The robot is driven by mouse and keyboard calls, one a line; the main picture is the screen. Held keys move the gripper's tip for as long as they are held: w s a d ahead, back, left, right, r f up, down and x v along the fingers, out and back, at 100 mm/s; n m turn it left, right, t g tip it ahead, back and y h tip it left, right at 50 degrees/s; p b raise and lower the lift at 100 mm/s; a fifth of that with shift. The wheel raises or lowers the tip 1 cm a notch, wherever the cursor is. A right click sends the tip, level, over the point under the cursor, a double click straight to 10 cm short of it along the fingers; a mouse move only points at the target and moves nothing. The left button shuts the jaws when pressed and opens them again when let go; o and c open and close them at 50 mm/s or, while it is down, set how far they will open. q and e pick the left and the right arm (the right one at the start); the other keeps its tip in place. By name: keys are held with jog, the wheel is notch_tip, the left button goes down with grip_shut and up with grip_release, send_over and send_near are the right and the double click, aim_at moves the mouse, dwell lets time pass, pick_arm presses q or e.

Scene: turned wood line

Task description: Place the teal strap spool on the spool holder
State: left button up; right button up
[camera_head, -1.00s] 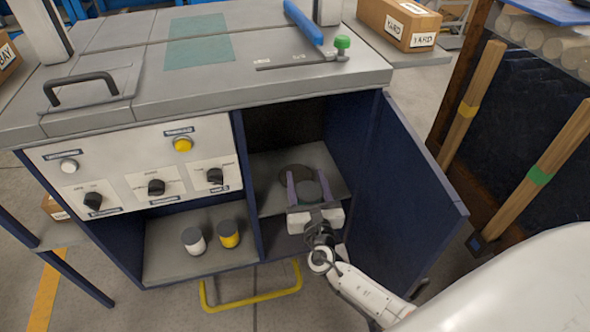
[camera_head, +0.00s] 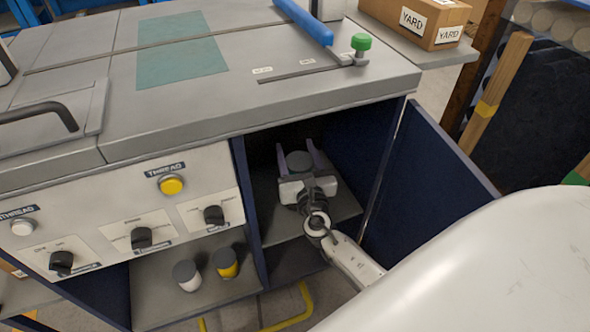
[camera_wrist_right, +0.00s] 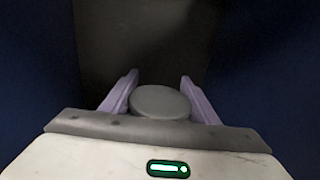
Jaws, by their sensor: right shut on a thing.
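My right gripper (camera_head: 298,162) is inside the open right-hand compartment of the cabinet, above its grey shelf. Its two lilac fingers stand on either side of a round, flat-topped piece (camera_head: 299,161), which I take to be the teal strap spool, though it looks grey in the shade. In the right wrist view the round piece (camera_wrist_right: 160,102) sits upright between the fingers (camera_wrist_right: 158,98), close to the palm. The spool holder cannot be made out; the back of the compartment is dark. My left gripper is not in view.
The blue cabinet door (camera_head: 425,165) stands open right of my arm. A divider wall (camera_head: 247,200) is close on the left. The grey worktop (camera_head: 230,105) overhangs the compartment.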

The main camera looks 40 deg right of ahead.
notch_tip(320, 180, down, 3)
jog(key=shift+f+b, duration=0.1)
jog(key=shift+b, duration=0.95)
jog(key=shift+f, duration=0.35)
jog(key=shift+r, duration=0.15)
jog(key=shift+f, duration=0.2)
jog(key=o, duration=1.2)
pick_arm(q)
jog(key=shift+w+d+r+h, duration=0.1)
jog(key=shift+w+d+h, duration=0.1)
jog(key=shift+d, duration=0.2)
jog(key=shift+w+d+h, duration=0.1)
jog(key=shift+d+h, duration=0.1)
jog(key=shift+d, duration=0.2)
